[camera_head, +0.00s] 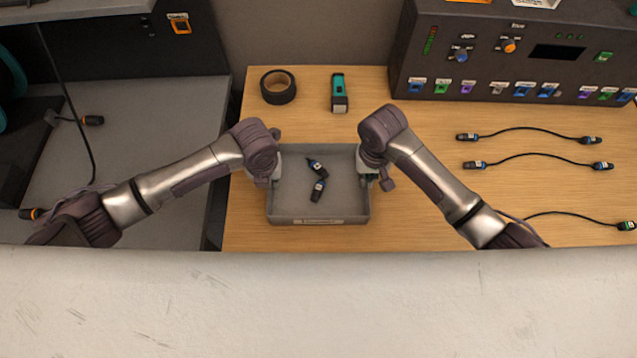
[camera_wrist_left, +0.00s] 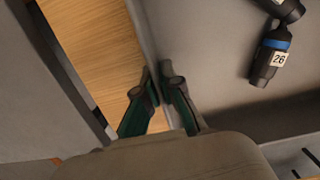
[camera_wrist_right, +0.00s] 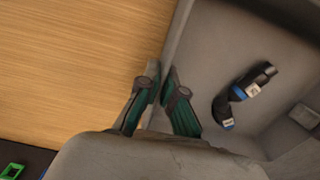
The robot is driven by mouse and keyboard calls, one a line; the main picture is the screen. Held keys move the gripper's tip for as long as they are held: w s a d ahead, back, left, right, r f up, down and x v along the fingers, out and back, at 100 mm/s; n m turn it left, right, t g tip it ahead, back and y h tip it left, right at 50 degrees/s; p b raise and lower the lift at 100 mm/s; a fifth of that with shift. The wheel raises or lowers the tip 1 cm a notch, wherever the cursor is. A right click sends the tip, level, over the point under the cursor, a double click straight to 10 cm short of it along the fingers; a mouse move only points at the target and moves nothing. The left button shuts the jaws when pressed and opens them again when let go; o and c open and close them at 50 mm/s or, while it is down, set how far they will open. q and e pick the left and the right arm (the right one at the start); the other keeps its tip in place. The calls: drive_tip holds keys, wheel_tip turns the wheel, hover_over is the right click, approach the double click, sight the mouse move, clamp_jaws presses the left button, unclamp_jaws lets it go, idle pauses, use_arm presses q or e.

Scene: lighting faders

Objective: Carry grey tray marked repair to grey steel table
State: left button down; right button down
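The grey tray (camera_head: 345,203) stands on the wooden table, with a small label on its front wall that is too small to read. Two black connectors (camera_head: 317,178) with blue bands lie inside; one shows the number 26 in the left wrist view (camera_wrist_left: 270,56). My left gripper (camera_head: 276,172) is shut on the tray's left wall, one finger inside and one outside, as the left wrist view (camera_wrist_left: 162,82) shows. My right gripper (camera_head: 366,175) grips the right wall the same way, seen in the right wrist view (camera_wrist_right: 162,76). The grey steel table (camera_head: 180,205) is at the left.
The wooden table (camera_head: 400,225) holds a black tape roll (camera_head: 278,87), a teal-and-black tool (camera_head: 338,93) and several cables (camera_head: 530,157) at the right. A control console (camera_head: 500,60) stands behind.

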use_arm(q)
drive_tip(key=shift+r, duration=0.2)
use_arm(e)
drive_tip(key=shift+r, duration=0.2)
